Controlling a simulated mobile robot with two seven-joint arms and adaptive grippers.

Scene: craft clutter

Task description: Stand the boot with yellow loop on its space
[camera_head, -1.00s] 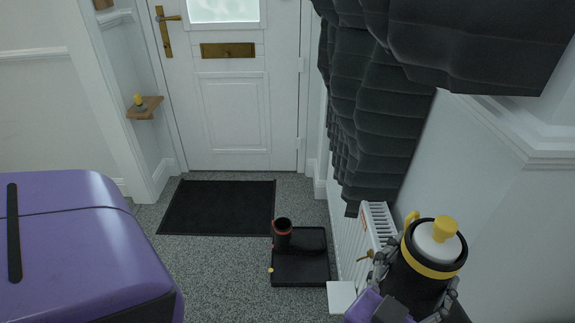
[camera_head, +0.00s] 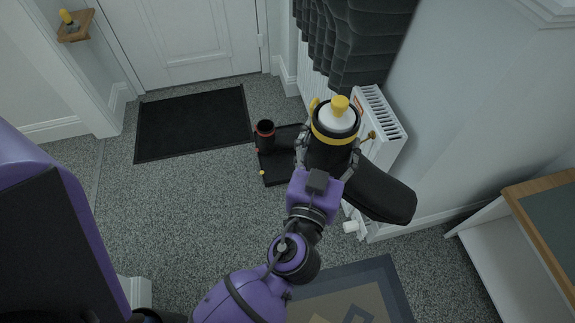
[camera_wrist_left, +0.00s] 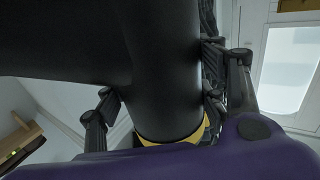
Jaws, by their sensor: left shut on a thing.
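The black boot with the yellow loop (camera_head: 328,150) has a yellow band around its top and a white and yellow piece in its opening. My left gripper (camera_head: 328,162) is shut around its shaft. The boot is held roughly upright, its foot pointing to the lower right. In the left wrist view the dark boot (camera_wrist_left: 165,80) fills the middle, between the fingers. A black tray (camera_head: 276,174) lies on the floor, partly hidden by the held boot. A yellow dot (camera_head: 262,173) marks the tray's left edge.
A white radiator (camera_head: 380,115) and a hanging dark coat (camera_head: 350,45) are close behind the held boot. A black doormat (camera_head: 193,122) lies left of the tray. A bench (camera_head: 530,220) stands at the right and a patterned rug (camera_head: 345,295) in front. Grey floor between is clear.

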